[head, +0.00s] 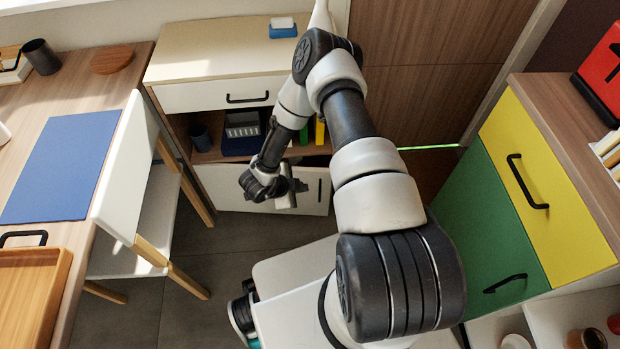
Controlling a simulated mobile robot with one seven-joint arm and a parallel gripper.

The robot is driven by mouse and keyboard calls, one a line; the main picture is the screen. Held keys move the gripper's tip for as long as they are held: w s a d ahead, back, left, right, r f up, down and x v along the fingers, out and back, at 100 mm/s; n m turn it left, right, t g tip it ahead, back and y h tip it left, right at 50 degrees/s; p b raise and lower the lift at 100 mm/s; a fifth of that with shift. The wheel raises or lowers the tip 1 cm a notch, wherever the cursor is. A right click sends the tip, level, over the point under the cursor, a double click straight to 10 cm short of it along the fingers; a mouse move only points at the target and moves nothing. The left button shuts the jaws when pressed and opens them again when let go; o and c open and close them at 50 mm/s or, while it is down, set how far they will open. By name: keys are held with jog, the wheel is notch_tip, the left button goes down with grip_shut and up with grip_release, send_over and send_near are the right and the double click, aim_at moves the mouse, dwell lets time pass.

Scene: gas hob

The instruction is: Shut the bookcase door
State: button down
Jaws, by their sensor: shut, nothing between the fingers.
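The bookcase (205,65) is a pale-topped unit at the back, with a white drawer above an open shelf. Its white door (235,188) is low at the front, below the shelf, with a dark upright handle (320,190) near its right edge. The door looks close to the front, but I cannot tell how far ajar it is. My gripper (297,187) is shut and empty, in front of the door's right half, left of the handle. It hides part of the door; contact is unclear.
A desk with a blue mat (62,165) and a white chair (125,170) stand at left. A green and yellow cabinet (485,215) stands at right. Shelf items include a dark cup (201,137) and a blue box (240,144). Grey floor (205,240) is free before the bookcase.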

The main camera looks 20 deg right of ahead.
jog(key=b, duration=0.4)
send_near(320, 179)
notch_tip(320, 179, down, 5)
jog(key=s, duration=0.2)
jog(key=shift+w+d+r, duration=0.25)
jog(key=shift+w+d, duration=0.3)
jog(key=shift+w, duration=0.3)
jog(key=shift+w+d+r, duration=0.25)
jog(key=shift+w+d, duration=0.35)
jog(key=shift+w, duration=0.3)
jog(key=shift+d, duration=0.1)
